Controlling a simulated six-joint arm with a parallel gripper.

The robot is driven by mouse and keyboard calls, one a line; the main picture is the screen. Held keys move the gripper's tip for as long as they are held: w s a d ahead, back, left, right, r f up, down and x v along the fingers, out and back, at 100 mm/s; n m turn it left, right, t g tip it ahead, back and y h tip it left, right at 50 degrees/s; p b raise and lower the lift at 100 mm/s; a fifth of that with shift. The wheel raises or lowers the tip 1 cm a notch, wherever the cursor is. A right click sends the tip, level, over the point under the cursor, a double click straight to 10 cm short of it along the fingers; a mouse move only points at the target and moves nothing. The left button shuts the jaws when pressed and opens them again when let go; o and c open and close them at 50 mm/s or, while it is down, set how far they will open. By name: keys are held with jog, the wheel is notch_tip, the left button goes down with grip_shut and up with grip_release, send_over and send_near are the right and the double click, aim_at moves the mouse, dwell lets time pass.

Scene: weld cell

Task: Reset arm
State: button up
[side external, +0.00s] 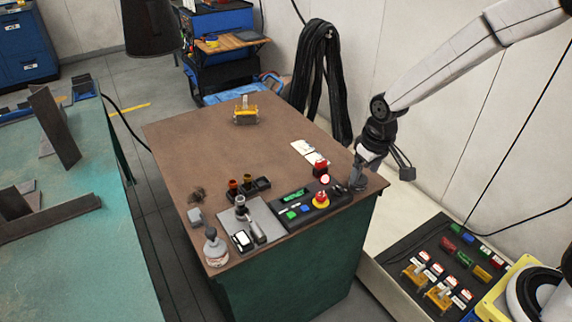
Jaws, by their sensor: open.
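My gripper (382,171) hangs at the right side of the brown-topped table (190,135). Its jaws are spread and nothing shows between them. In this view it overlaps the table's right edge, to the right of the red emergency-stop knob. I cannot tell its exact height above the table top. The arm reaches in from the upper right.
A control panel (295,213), a grey plate and a flask (215,248) crowd the table's front. A yellow-based part (245,114) stands at the back; the middle is clear. A dark tray (397,257) with coloured parts lies lower right. Black cables (318,80) hang behind.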

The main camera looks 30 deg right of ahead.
jog(key=s+r+t, duration=0.1)
jog(key=s+r, duration=0.1)
jog(key=s, duration=1.1)
jog(key=shift+d+r+m, duration=0.2)
jog(key=shift+d+m, duration=0.2)
jog(key=shift+d, duration=0.05)
dwell(0.4)
